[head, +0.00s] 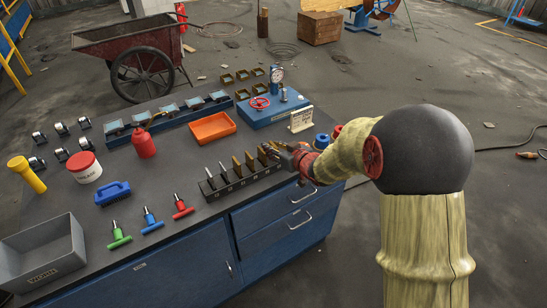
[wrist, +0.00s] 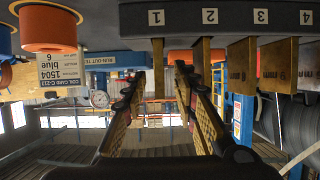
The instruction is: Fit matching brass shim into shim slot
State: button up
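A dark rack (head: 238,183) stands near the front edge of the bench and holds several upright shims. The wrist view shows the rack (wrist: 233,22) marked 1 to 4. The shim at 1 (wrist: 158,68) looks narrow, and the one at 2 (wrist: 202,55) is wider. My gripper (wrist: 155,80) is open, its fingers apart, one on each side of the shim at 1 in the picture; I cannot tell any contact. In the head view my gripper (head: 270,150) is at the rack's right end. I cannot make out the shim slot.
A blue fixture (head: 262,112) with a dial gauge and red handwheel stands behind the rack. A white card (head: 301,119) is right of it. An orange tray (head: 213,128), red bottle (head: 143,144) and T-handled tools (head: 151,219) lie to the left.

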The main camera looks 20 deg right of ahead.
jog(key=shift+r, duration=0.1)
jog(key=c, duration=0.3)
jog(key=c, duration=0.4)
grip_shut()
